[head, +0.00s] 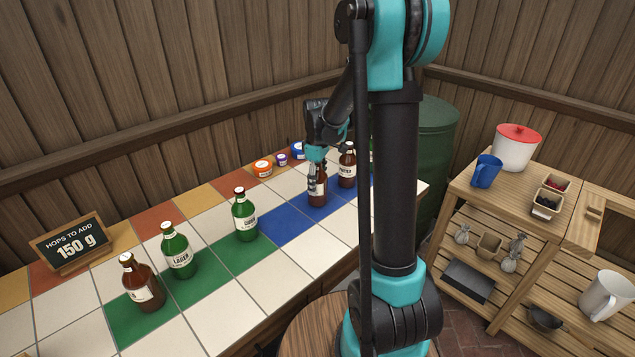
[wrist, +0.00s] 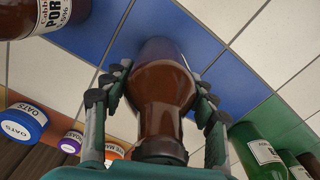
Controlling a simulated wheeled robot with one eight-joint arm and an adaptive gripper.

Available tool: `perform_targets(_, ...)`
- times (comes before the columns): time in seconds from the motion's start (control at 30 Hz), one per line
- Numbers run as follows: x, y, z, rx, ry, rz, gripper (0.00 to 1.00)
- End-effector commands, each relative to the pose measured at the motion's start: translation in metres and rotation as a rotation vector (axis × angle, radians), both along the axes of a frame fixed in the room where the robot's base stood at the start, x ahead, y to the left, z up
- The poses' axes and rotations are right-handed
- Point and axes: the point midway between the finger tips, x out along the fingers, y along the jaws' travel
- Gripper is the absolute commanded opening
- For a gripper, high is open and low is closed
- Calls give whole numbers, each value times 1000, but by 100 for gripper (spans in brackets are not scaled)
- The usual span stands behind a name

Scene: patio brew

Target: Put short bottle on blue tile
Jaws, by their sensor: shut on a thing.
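My gripper (head: 316,160) is shut on a brown bottle (head: 317,188), its fingers on either side of it. The bottle looks upright over the blue tiles (head: 284,226); I cannot tell whether its base touches. In the wrist view the held bottle (wrist: 163,95) fills the middle between the fingers, with blue tile (wrist: 170,25) beyond its base. A second brown bottle (head: 347,168) with a porter label stands just to the right and behind. Another brown bottle (head: 140,284) stands on the green tiles at the front left.
Two green lager bottles (head: 177,252) (head: 244,216) stand on or beside the green tiles. Small lidded tubs (head: 263,169) line the back of the counter. A hops sign (head: 72,246) stands at the left. A wooden shelf (head: 490,200) with mugs and a pot is at the right.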

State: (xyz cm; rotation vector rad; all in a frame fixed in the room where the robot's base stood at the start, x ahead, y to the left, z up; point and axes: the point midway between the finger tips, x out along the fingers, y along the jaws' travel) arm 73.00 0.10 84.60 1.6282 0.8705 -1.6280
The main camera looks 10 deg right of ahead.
Motion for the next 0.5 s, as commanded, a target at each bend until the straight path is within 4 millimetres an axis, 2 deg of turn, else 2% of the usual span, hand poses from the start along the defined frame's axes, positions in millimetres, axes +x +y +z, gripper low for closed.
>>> perform_targets(0.03,0,0,-1,0,0,0,5)
perform_targets(0.07,0,0,-1,0,0,0,61)
perform_targets(0.1,0,0,-1,0,0,0,66)
perform_targets(0.2,0,0,-1,0,0,0,78)
perform_targets(0.5,0,0,0,0,0,0,78)
